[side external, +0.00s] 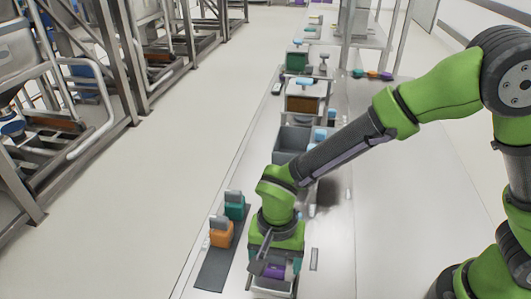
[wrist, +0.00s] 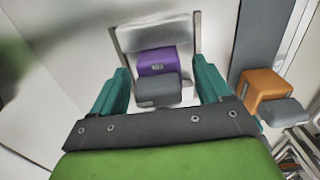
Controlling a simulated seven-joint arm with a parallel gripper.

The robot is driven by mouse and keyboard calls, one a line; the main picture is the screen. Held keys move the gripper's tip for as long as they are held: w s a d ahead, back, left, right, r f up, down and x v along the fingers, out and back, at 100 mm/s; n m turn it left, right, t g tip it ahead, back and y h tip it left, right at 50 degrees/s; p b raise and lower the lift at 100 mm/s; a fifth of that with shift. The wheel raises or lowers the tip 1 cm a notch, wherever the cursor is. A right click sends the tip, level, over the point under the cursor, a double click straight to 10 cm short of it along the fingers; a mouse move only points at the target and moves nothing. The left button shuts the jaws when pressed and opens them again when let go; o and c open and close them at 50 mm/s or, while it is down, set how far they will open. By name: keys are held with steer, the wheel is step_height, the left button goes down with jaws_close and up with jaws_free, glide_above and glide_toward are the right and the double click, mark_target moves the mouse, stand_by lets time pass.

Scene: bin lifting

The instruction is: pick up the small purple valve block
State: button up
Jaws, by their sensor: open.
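The small purple valve block (wrist: 157,60) has a grey handle (wrist: 158,91) and sits inside a small white bin (wrist: 126,40) in the wrist view. In the side external view a bit of its purple (side external: 273,271) shows under my gripper. My gripper (wrist: 163,75) is open, with one teal finger on each side of the block and the bin. The block lies between and beyond the fingers in the wrist view. I cannot tell whether either finger touches it. In the side external view my gripper (side external: 268,262) is low over the bin, hiding most of it.
An orange block (side external: 221,236) and a teal block (side external: 234,211) stand on a dark mat (side external: 211,272) left of my gripper. The orange block (wrist: 263,84) is close to the right finger in the wrist view. A grey bin (side external: 291,139) and others stand farther along the table.

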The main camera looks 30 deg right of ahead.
steer(key=shift+f, duration=0.1)
steer(key=shift+c, duration=0.2)
steer(key=c, duration=1.1)
steer(key=shift+c, duration=0.2)
